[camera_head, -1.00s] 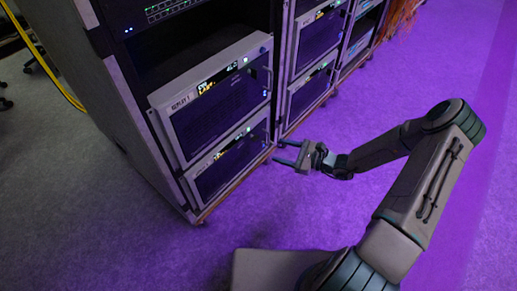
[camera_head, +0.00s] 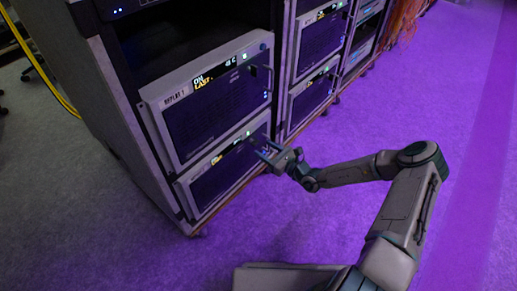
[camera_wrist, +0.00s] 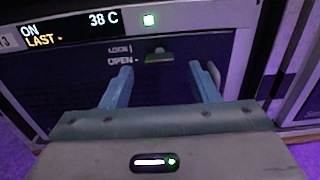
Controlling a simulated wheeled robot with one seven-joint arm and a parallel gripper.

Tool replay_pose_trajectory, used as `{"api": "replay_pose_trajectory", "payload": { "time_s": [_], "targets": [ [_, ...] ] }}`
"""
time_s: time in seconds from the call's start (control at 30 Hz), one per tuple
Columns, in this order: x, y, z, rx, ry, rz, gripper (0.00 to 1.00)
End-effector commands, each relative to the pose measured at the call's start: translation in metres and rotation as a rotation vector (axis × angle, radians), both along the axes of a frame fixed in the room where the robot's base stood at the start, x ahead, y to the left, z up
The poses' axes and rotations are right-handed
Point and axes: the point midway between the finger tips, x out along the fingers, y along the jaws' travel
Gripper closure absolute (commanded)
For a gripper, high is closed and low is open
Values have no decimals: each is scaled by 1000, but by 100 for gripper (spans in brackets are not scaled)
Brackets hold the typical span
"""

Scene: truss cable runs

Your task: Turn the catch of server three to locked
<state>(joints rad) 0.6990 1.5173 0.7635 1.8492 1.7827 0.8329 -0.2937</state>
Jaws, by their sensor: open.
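The catch (camera_wrist: 159,57) is a small dull green bar on the server front in the wrist view. It lies about level, beside printed LOCK and OPEN labels, in line with OPEN. The server (camera_wrist: 62,85) has a display (camera_wrist: 70,30) reading ON, LAST and 38 C; its name label is cut off and seems to end in 3. In the head view my gripper (camera_head: 261,149) is at the right side of the lower server (camera_head: 222,175). My gripper (camera_wrist: 160,76) is open in the wrist view, its fingers on either side below the catch. Contact cannot be told.
Above is a server labelled REPLAY 1 (camera_head: 205,118) with a handle at its right. More racks (camera_head: 318,40) stand to the right, and orange cables (camera_head: 405,18) hang at the far end. A yellow cable (camera_head: 42,65) is at left. Purple-lit floor (camera_head: 450,110) is clear at right.

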Motion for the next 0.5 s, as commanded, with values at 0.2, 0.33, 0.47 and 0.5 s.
{"api": "replay_pose_trajectory", "payload": {
  "time_s": [0.2,0.33,0.47,0.5],
  "targets": [
    [18,24,-2,1,-1,1,45],
    [23,30,-1,0,1,0,45],
    [24,31,0,0,1,0,45],
    [24,31,0,0,1,0,45]
  ]
}}
